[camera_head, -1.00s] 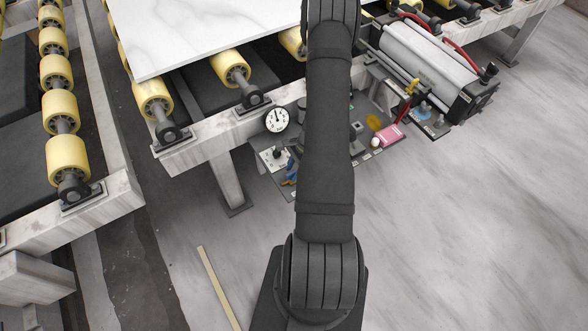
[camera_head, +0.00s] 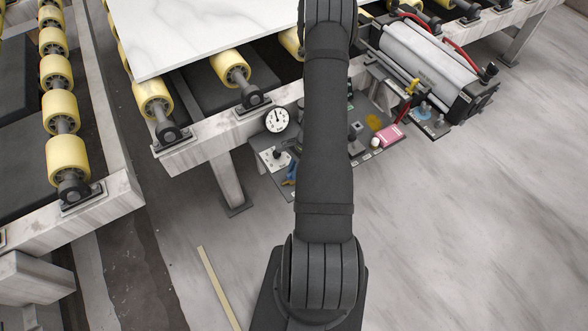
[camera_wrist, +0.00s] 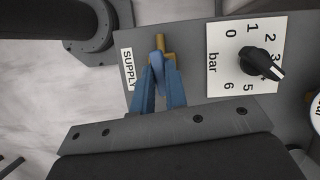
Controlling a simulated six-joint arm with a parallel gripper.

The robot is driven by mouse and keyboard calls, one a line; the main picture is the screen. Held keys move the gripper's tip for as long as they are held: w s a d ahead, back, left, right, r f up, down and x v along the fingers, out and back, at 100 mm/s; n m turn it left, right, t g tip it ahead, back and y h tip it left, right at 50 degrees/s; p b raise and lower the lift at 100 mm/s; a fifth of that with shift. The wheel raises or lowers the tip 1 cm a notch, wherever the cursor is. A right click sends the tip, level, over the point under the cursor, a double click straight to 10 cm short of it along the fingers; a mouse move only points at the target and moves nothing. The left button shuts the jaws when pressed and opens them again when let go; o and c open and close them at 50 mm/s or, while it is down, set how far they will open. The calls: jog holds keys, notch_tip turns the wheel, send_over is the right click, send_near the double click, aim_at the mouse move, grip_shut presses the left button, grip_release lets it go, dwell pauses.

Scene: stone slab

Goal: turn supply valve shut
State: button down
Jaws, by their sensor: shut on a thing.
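The supply valve (camera_wrist: 168,43) shows brass in the wrist view, beside a white "SUPPLY" label (camera_wrist: 128,68). A blue lever (camera_wrist: 157,43) stands at the brass body. My gripper (camera_wrist: 159,78) has two blue fingers that converge on the lever and are shut on it. The fingers hide the lower part of the lever, so its exact angle is hard to tell. In the head view, a small patch of blue (camera_head: 291,171) shows at the panel, left of my arm, and my arm hides most of that area.
A black pressure knob (camera_wrist: 261,63) on a white "bar" dial (camera_wrist: 245,52) is close on the right. A round gauge (camera_head: 277,119) stands above the panel. Open floor is in front.

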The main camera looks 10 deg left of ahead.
jog(key=n, duration=0.2)
jog(key=n+g+h, duration=0.1)
jog(key=n, duration=0.1)
jog(key=shift+a+h, duration=0.1)
jog(key=shift+h, duration=0.2)
jog(key=n+h, duration=0.1)
jog(key=n, duration=0.4)
jog(key=shift+a+h, duration=0.15)
jog(key=shift+h, duration=0.25)
jog(key=n, duration=0.2)
jog(key=n+h, duration=0.1)
jog(key=n, duration=0.1)
jog(key=shift+a+h, duration=0.1)
jog(key=shift+h, duration=0.2)
jog(key=shift+n+t+h, duration=0.5)
jog(key=shift+n, duration=1.2)
jog(key=c, duration=1.4)
grip_release()
jog(key=shift+c, duration=0.2)
